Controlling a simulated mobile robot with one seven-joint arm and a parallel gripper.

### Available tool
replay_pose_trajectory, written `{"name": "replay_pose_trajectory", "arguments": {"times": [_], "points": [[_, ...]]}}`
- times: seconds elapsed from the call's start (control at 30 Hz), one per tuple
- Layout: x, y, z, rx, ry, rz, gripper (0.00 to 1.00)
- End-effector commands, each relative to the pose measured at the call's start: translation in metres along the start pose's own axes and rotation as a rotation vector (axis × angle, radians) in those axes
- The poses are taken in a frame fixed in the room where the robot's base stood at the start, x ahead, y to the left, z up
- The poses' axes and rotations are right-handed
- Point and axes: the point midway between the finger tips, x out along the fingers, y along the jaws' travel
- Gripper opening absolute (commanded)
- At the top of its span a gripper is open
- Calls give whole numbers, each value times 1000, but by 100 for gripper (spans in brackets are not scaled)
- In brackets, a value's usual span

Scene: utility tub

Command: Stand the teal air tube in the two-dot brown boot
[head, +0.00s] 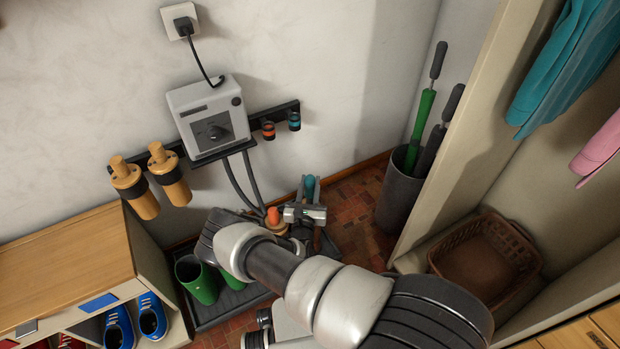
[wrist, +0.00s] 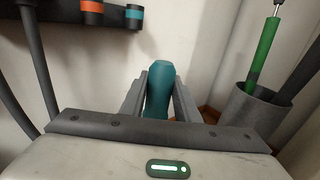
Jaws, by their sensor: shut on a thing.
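My gripper (head: 309,193) is shut on the teal air tube (head: 310,182), near the back wall, right of the orange-tipped tube. In the wrist view the teal tube (wrist: 160,88) shows its rounded end between the two grey fingers. Its other end is hidden by the gripper body. An orange-tipped tube (head: 273,215) shows just left of my gripper, above a tan-brown shape (head: 276,229) that may be a boot top. My arm covers most of that area. I cannot make out dots on any brown boot.
Green boots (head: 198,282) stand on a dark tray (head: 205,322) at left. A wall-mounted dryer box (head: 208,115) has hoses hanging down. Orange (head: 268,130) and teal (head: 294,121) ringed fittings sit on its rail. An umbrella bin (head: 402,191) stands to the right, with a wicker basket (head: 485,262) beyond.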

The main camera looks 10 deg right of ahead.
Motion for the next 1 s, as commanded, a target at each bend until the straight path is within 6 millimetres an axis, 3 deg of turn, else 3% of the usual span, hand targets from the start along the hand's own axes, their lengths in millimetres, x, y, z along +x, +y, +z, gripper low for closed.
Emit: {"name": "replay_pose_trajectory", "arguments": {"times": [0.5, 0.97, 1.0], "points": [[0, 0, -45, -1, -1, 1, 4], [0, 0, -50, 0, -1, 0, 4], [0, 0, -50, 0, -1, 0, 35]]}}
